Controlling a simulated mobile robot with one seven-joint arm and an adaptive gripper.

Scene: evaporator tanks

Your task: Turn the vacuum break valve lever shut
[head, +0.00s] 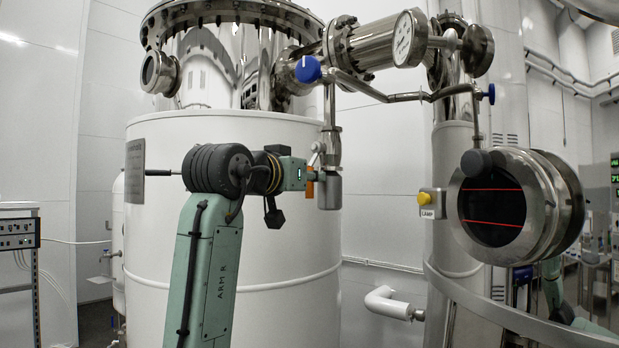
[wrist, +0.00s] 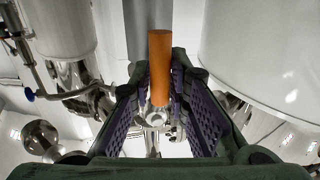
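The vacuum break valve's orange lever (wrist: 159,62) stands upright in the wrist view, between my gripper's two purple-padded fingers. My gripper (wrist: 161,85) is open around it, with a finger on each side. Whether either finger touches the lever I cannot tell. The metal valve body (wrist: 156,117) shows below the lever, partly between the fingers. In the head view a small part of the orange lever (head: 310,188) shows just right of my wrist, beside the steel pipe fitting (head: 329,190). My fingers are mostly hidden there.
A large white tank (head: 250,290) stands close behind my arm. Steel piping with a gauge (head: 403,38) and a blue knob (head: 308,69) runs overhead. A round sight port (head: 492,205) and a yellow lamp button (head: 424,198) are to the right.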

